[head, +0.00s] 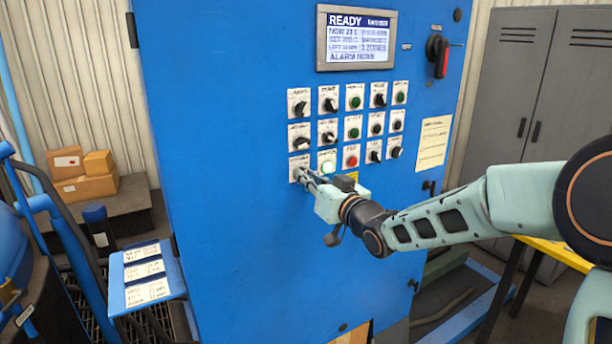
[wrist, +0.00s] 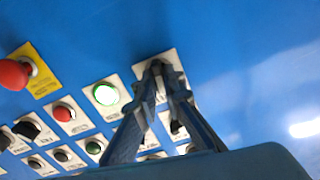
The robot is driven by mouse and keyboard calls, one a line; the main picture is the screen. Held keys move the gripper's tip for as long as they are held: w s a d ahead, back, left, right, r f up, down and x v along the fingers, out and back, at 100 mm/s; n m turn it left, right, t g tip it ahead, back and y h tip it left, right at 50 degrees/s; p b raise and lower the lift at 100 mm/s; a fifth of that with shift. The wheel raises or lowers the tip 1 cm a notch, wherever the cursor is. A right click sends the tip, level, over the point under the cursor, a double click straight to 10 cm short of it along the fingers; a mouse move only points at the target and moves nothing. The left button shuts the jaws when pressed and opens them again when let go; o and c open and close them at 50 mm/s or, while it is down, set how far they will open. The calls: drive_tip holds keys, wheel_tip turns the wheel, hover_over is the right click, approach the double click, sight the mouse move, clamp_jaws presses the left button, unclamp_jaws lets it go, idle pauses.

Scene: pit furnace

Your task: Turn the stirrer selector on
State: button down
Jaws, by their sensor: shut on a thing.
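My gripper (head: 300,176) reaches the bottom-left control of the button grid on the blue cabinet. In the wrist view my gripper's fingertips (wrist: 157,70) close on the dark knob of a selector on a pale plate (wrist: 144,72); in the head view this selector's plate (head: 300,161) shows just above the fingers. The fingers hide most of the knob, so its turned angle cannot be told. Its label is too small to read, so I cannot confirm by text that it is the stirrer selector.
Beside it are a lit green button (head: 328,162) and a red button (head: 351,157). A red mushroom button (wrist: 15,74) on a yellow plate is close by in the wrist view. The display (head: 355,38) reads READY. A blue shelf with cards (head: 146,272) juts out lower left.

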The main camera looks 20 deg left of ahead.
drive_tip(key=shift+m+p, duration=0.55)
drive_tip(key=shift+m, duration=1.55)
drive_tip(key=c, duration=2)
unclamp_jaws()
drive_tip(key=shift+c, duration=0.2)
drive_tip(key=shift+d, duration=0.1)
drive_tip(key=v, duration=1.2)
